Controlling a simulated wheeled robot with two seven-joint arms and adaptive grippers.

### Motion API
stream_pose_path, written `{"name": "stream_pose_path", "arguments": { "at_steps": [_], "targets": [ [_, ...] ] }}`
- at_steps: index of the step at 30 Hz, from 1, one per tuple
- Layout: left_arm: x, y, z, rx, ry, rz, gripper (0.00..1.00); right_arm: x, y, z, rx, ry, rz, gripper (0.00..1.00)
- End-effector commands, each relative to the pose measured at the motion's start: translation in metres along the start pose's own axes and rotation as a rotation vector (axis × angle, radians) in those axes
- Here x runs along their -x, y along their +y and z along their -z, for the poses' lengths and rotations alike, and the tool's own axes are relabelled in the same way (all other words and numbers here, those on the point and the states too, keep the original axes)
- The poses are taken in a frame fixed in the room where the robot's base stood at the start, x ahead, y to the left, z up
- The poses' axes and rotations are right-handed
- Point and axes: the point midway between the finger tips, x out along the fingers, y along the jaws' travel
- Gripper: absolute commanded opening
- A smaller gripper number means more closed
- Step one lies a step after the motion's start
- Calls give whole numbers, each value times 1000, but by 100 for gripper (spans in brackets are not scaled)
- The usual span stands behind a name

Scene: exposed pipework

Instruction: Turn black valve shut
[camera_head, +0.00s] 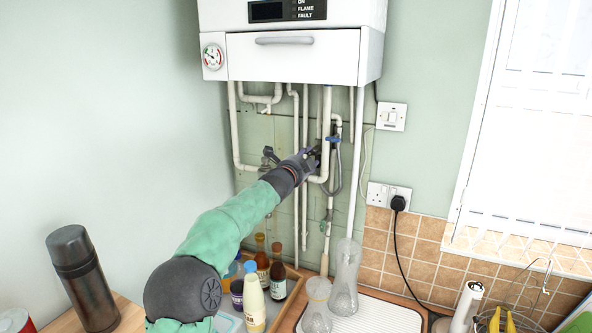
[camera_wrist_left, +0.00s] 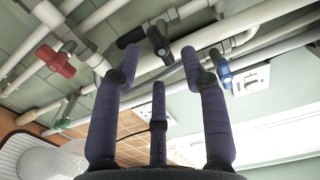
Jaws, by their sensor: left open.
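The black valve (camera_wrist_left: 131,37) shows in the left wrist view, at the top centre, with its dark handle beside a white pipe. It lies just past the fingertips of my left gripper (camera_wrist_left: 160,62), with no clear contact visible. The fingers are spread apart with nothing between them. In the head view my left gripper (camera_head: 310,158) reaches in among the pipes under the boiler and hides most of the black valve. My right gripper is not in view.
A blue valve (camera_head: 333,140) sits just right of my left gripper. A red valve (camera_wrist_left: 55,62) is at the left wrist view's left. White vertical pipes (camera_head: 326,125) crowd the hand under the boiler (camera_head: 300,60). Bottles (camera_head: 254,300) and glass vessels (camera_head: 345,280) stand below the arm.

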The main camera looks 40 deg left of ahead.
Motion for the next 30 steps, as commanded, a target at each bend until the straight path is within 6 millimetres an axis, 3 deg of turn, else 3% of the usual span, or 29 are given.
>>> {"name": "stream_pose_path", "arguments": {
  "at_steps": [18, 30],
  "targets": [
    [77, 0, 0, 0, -1, 0, 44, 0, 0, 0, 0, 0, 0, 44],
    [95, 2, 0, 0, 0, -2, 44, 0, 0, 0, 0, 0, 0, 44]
  ]
}}
